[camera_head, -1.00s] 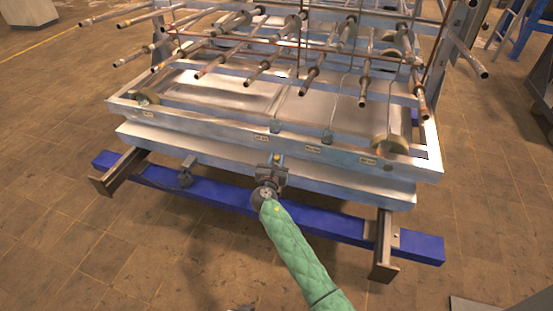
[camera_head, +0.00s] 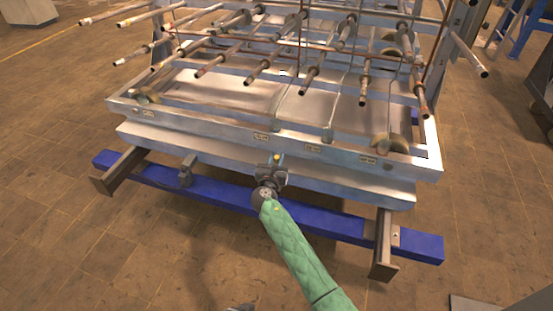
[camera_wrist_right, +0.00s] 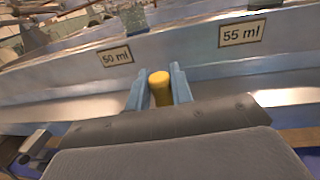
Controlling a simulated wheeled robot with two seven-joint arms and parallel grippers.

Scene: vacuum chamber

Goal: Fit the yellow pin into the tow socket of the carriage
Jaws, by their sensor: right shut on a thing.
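My right gripper (camera_head: 278,160) is at the end of the green-sleeved arm, in front of the carriage's lower front edge. In the wrist view its two blue-grey fingers (camera_wrist_right: 160,90) are shut on the yellow pin (camera_wrist_right: 160,84), whose rounded top shows between them. The pin's lower part is hidden behind the gripper body. The carriage (camera_head: 215,150) is a silvery metal frame above a blue beam (camera_head: 335,222). A small grey bracket (camera_head: 187,169) stands on this beam, left of the gripper and apart from it; it may be the tow socket, but no opening is clear. My left gripper is out of view.
Rows of metal rods (camera_head: 262,68) stick out above the carriage. Brown metal end arms (camera_head: 385,245) hold the beam at both sides. Labels reading 50 ml (camera_wrist_right: 117,57) and 55 ml (camera_wrist_right: 240,34) mark the frame. The tiled floor (camera_head: 120,250) in front is mostly clear.

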